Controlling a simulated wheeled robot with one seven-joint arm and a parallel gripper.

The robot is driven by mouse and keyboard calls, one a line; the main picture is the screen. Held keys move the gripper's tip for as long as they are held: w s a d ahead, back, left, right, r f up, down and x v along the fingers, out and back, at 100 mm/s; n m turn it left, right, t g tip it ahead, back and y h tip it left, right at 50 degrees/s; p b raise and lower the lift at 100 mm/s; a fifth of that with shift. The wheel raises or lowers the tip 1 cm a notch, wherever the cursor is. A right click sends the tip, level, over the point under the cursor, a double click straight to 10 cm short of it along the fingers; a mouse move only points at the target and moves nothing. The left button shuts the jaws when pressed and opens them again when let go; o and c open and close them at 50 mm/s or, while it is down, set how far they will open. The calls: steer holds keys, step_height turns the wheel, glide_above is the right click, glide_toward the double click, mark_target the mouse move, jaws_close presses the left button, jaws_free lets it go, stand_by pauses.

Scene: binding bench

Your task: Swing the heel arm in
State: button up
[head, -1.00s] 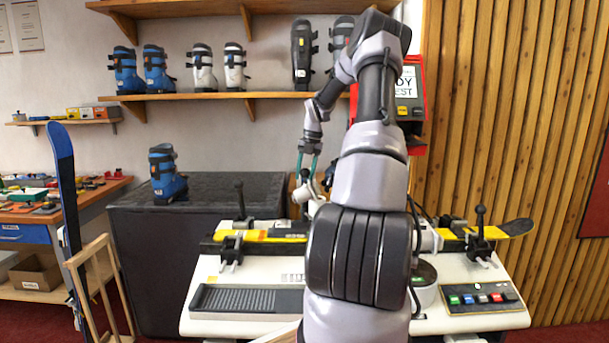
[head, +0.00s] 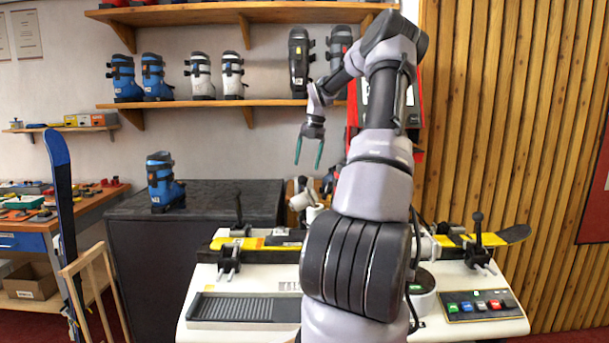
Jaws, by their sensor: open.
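My gripper (head: 308,164) is open and empty, fingers pointing down, in front of the wall above the bench. Its two green-tipped fingers are clearly apart. Below it, a white and grey jointed part (head: 304,198) stands over the middle of the ski bench (head: 240,277); it may be the heel arm, but I cannot tell for sure. My arm hides much of it and of the bench's middle. A yellow and black ski (head: 262,243) lies across the bench, held at both ends by dark clamps (head: 229,258).
A button panel (head: 482,305) is at the bench's right, a ribbed grey tray (head: 245,308) at its left. A dark cabinet (head: 225,215) with a blue boot (head: 165,182) stands behind left. Boots line the wall shelf (head: 180,104). A red display stand (head: 418,140) is behind my arm.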

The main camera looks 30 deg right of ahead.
steer(key=shift+s+d+r, duration=0.1)
steer(key=shift+r, duration=0.6)
steer(key=shift+s+d+r, duration=0.1)
steer(key=shift+r, duration=0.6)
steer(key=s+a+r+m+h, duration=0.1)
steer(key=s+a+r+m, duration=0.25)
steer(key=a, duration=0.35)
steer(key=s+a+r+m+h, duration=0.1)
steer(key=s+a+r+m, duration=0.15)
steer(key=a+m, duration=0.4)
steer(key=s+a+r+m+h, duration=0.1)
steer(key=s+a+r+m, duration=0.2)
steer(key=a, duration=0.5)
steer(key=s+a+m+t+y, duration=0.1)
steer(key=s+a+m+t, duration=0.1)
steer(key=s+m, duration=0.4)
steer(key=s+a+r+m+t+y, duration=0.1)
steer(key=s+a+m+t, duration=0.1)
steer(key=s+a+m, duration=0.3)
steer(key=s+a+m+t+y, duration=0.1)
steer(key=s+a+m, duration=0.2)
steer(key=s+m, duration=0.4)
steer(key=s, duration=0.4)
steer(key=shift+s+a+r+m+t, duration=0.15)
steer(key=shift+s+a+m+t, duration=0.2)
steer(key=shift+m+t, duration=0.05)
